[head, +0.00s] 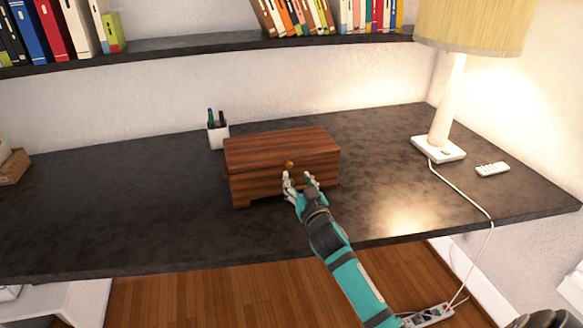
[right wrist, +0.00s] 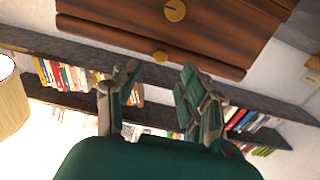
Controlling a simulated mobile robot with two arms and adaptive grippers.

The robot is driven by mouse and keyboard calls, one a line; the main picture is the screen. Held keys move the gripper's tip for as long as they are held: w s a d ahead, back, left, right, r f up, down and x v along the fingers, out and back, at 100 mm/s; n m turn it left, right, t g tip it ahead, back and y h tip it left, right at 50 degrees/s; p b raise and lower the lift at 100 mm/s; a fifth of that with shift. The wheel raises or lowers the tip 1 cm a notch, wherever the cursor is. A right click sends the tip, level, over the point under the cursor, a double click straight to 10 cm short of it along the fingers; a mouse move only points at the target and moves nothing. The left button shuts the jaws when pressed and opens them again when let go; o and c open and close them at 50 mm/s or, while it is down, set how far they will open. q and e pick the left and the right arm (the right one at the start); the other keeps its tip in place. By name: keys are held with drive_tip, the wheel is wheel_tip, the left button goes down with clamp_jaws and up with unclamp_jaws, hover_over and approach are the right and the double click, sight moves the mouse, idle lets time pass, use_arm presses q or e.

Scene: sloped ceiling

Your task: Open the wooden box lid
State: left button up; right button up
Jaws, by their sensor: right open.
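The wooden box (head: 280,150), dark reddish-brown with striped grain, sits on the dark desk with its lid down. A small brass knob (head: 290,164) shows at the front of the lid. My right gripper (head: 299,180) is open and empty just in front of the box, close below the knob; contact cannot be told. In the right wrist view, which is upside down, the box (right wrist: 215,30) fills the top, with a small knob (right wrist: 160,57) beyond the open fingers (right wrist: 160,75) and a larger round knob (right wrist: 175,10). My left gripper is not in view.
A white pen cup (head: 218,136) stands behind the box at the left. A lamp (head: 440,150) and a white remote (head: 492,169) are at the right, with a cable over the desk edge. A bookshelf (head: 190,46) runs above.

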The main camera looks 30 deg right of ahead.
sight(290, 166)
drive_tip(key=x, duration=0.6)
clamp_jaws()
idle(0.4)
